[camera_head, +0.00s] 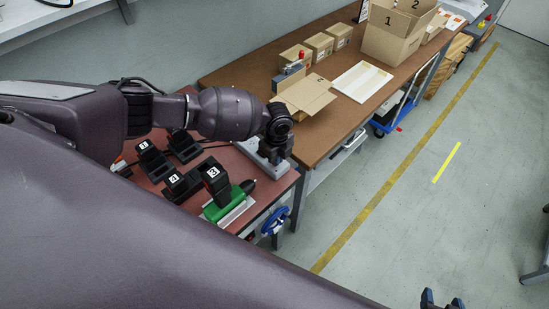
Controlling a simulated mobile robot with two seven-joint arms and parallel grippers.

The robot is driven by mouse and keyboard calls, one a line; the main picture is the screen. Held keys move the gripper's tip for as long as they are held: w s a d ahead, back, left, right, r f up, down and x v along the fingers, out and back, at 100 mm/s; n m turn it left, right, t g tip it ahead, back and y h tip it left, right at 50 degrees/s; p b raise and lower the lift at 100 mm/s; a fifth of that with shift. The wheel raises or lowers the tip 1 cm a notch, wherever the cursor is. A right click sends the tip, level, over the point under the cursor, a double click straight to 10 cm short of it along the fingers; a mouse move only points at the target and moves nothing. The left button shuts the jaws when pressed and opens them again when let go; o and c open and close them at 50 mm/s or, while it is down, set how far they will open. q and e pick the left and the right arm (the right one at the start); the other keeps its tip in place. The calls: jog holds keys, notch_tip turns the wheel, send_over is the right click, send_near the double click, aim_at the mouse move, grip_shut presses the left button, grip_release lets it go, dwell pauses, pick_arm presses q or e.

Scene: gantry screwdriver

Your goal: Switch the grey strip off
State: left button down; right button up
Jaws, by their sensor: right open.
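A light grey, strip-like block (252,155), which looks like the grey strip, lies at the right rear of the reddish bench top. My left gripper (274,158) points down at it and covers much of it. I cannot tell whether they touch, whether the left jaws are open or shut, or how the switch stands. My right gripper (441,301) shows only its tips at the bottom edge, open and empty, above the floor and far from the strip.
On the reddish bench (226,158) stand black numbered battery units and a green tool (229,205). A blue round item (275,220) is at its right edge. The brown bench (325,125) behind holds cartons (393,38) and a white panel (362,81).

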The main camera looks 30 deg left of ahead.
pick_arm(q)
jog(key=shift+s+d+f, duration=0.15)
jog(key=shift+d+f, duration=0.05)
jog(key=shift+f, duration=0.35)
pick_arm(e)
jog(key=shift+s+f, duration=0.45)
pick_arm(q)
jog(key=shift+r, duration=0.1)
pick_arm(e)
jog(key=shift+s+d, duration=0.1)
pick_arm(q)
jog(key=shift+r, duration=0.2)
jog(key=r+p, duration=0.2)
jog(key=p, duration=0.1)
jog(key=r+p, duration=0.1)
jog(key=shift+w+r+p, duration=0.3)
jog(key=shift+r, duration=0.1)
jog(key=shift+s+r+p, duration=0.1)
jog(key=shift+r+p, duration=0.25)
notch_tip(320, 180, up, 10)
jog(key=shift+a, duration=0.15)
pick_arm(e)
jog(key=r, duration=0.4)
jog(key=shift+a, duration=0.4)
jog(key=shift+f, duration=0.1)
